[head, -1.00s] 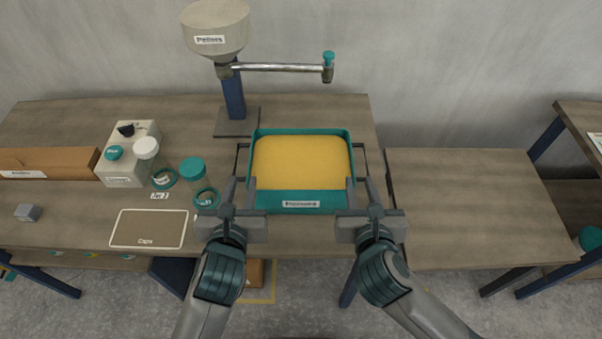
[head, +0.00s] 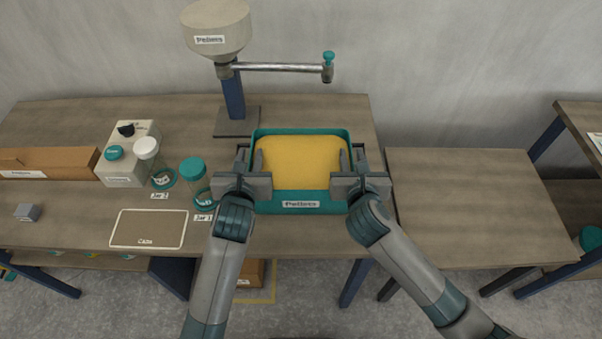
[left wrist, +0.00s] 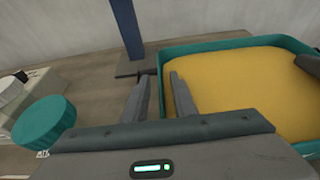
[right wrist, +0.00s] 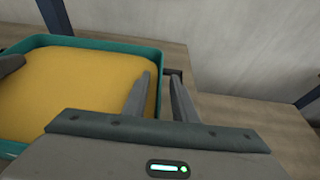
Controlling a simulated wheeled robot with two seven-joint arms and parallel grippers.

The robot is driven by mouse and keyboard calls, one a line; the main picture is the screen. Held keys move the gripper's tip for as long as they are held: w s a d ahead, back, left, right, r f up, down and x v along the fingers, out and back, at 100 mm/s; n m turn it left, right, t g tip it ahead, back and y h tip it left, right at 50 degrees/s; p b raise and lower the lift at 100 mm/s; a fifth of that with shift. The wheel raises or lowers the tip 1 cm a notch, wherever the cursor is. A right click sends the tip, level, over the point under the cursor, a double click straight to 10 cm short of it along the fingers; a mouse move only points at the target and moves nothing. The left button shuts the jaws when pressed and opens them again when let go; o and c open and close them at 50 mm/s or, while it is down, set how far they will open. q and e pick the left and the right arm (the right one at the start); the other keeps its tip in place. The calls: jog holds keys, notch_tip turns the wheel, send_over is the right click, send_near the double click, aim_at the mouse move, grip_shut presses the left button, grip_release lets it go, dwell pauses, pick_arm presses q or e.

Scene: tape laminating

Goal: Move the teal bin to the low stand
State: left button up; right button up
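The teal bin (head: 300,196), filled with yellow pellets and labelled Pellets, sits on the wooden workbench (head: 300,236). My left gripper (head: 249,160) is at its left side wall. My right gripper (head: 352,160) is at its right side wall. In the left wrist view, the fingers (left wrist: 158,92) stand apart, one inside the bin and one outside. In the right wrist view, the fingers (right wrist: 160,92) also stand apart around the wall. Dark side handles are mostly hidden by the fingers. The low stand (head: 480,205) is right of the workbench, its top bare.
A hopper (head: 216,30) on a post stands behind the bin, with a metal arm (head: 285,67) reaching over its back. Jars (head: 193,178), a white box (head: 128,165) and a Caps mat (head: 148,229) lie left. Another table (head: 580,117) stands far right.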

pick_arm(q)
jog(key=shift+c, duration=0.3)
pick_arm(e)
jog(key=shift+c, duration=0.3)
pick_arm(q)
grip_shut()
pick_arm(e)
grip_shut()
dwell(0.5)
pick_arm(q)
jog(key=shift+r, duration=0.2)
pick_arm(e)
jog(key=shift+r, duration=0.15)
